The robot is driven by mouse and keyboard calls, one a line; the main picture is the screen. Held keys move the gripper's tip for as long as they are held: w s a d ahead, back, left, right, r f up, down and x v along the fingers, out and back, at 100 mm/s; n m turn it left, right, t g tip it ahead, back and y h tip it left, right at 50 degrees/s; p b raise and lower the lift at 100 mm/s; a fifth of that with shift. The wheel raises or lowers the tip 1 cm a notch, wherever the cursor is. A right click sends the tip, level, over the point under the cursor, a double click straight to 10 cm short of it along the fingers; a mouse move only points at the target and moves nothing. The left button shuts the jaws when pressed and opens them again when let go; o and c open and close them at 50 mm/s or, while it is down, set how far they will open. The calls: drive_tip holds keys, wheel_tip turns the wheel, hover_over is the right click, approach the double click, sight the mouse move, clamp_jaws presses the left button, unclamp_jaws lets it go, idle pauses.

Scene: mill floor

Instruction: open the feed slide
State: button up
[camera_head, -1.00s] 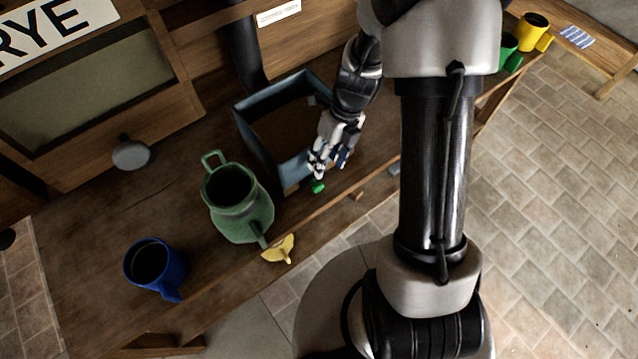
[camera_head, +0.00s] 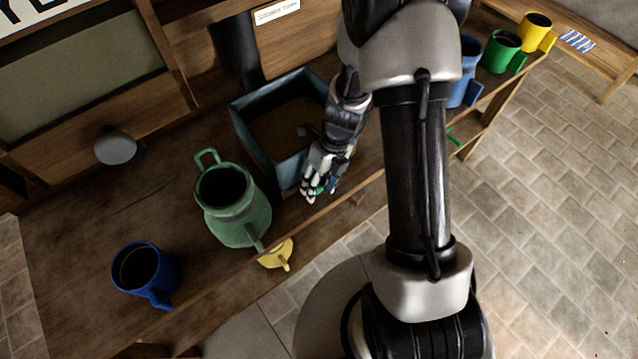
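A blue-grey open box (camera_head: 262,156) with brown contents stands on the wooden bench against the back wall. A small green knob (camera_head: 320,190) is low at its front right corner, mostly hidden by my fingers; I take it for the slide's handle. The slide itself is not clearly visible. My gripper (camera_head: 316,192) points down at the knob, with its fingertips around or right beside it. I cannot tell whether the fingers are closed on it.
A grey round knob (camera_head: 115,148) sticks out at the back left. Blue (camera_head: 468,75), green (camera_head: 501,52) and yellow (camera_head: 537,35) mugs stand at the far right.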

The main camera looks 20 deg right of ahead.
clamp_jaws()
idle(0.3)
drive_tip(key=d+p, duration=0.1)
drive_tip(key=d, duration=0.1)
drive_tip(key=w+d+p, duration=0.1)
drive_tip(key=d+p, duration=0.2)
drive_tip(key=shift+w+d+r, duration=0.15)
drive_tip(key=shift+w+d, duration=0.15)
drive_tip(key=shift+w, duration=0.1)
drive_tip(key=shift+w+d, duration=0.1)
drive_tip(key=shift+d, duration=0.15)
drive_tip(key=shift+o, duration=0.7)
unclamp_jaws()
